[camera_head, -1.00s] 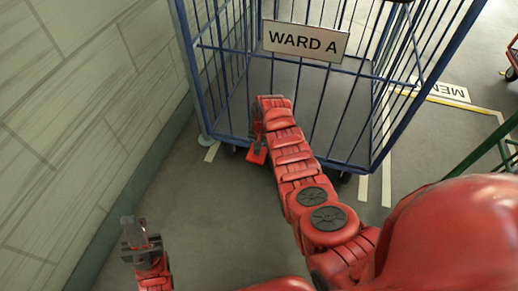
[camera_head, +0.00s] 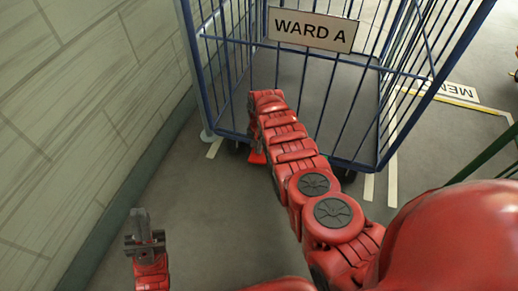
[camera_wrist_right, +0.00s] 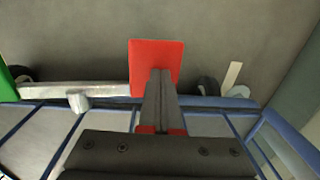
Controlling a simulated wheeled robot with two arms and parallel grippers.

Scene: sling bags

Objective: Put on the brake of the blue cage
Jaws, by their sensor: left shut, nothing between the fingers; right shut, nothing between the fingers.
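The blue cage (camera_head: 199,73) stands ahead with a WARD A sign (camera_head: 313,30) on its near side. A red brake pedal (camera_head: 257,158) sits low at the cage's bottom edge, partly hidden by my right arm. It shows as a red plate in the right wrist view (camera_wrist_right: 142,60). My right gripper (camera_wrist_right: 160,73) is shut and empty, its fingertips overlapping the pedal in that view; I cannot tell if they touch it. In the head view its fingers are mostly hidden by its wrist. My left gripper (camera_head: 139,218) is shut and empty, away from the cage at lower left.
A tiled wall (camera_head: 80,100) runs along the left, close to the cage. Dark castors (camera_head: 343,173) stand under the cage. A green frame (camera_head: 490,150) is at the right edge. Floor markings (camera_head: 455,90) lie right of the cage. The floor in front left is clear.

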